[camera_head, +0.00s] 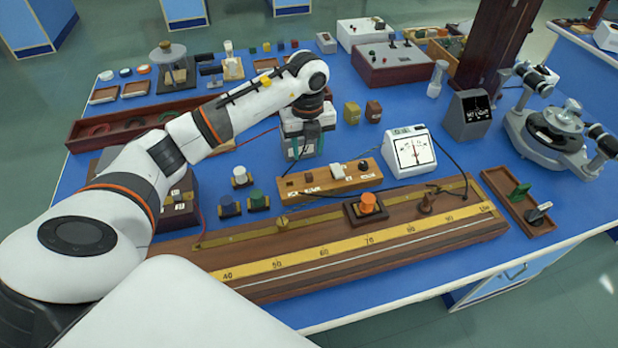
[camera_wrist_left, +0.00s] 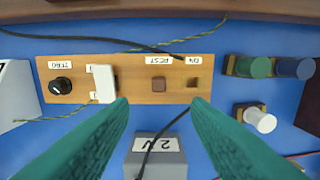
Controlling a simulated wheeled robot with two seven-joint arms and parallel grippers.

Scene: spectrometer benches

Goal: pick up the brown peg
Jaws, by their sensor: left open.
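A small brown square peg (camera_wrist_left: 158,84) stands in the wooden switch board (camera_wrist_left: 137,65), by the label REST. A darker brown square by the label ON shows to its right in the left wrist view; I cannot tell whether it is a hole or a second peg. My left gripper (camera_head: 303,152) hangs just behind the board, pointing down. Its teal fingers (camera_wrist_left: 160,104) are open, with the peg just ahead between their tips; nothing is held. My right gripper is out of view.
A white switch block (camera_wrist_left: 104,84) and black knob (camera_wrist_left: 61,86) stand on the board. A grey 2 V block (camera_wrist_left: 158,166) lies below the fingers, with a black cable. A white meter (camera_head: 411,152) stands right, coloured posts (camera_head: 259,199) left, a long scale bench (camera_head: 330,245) in front.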

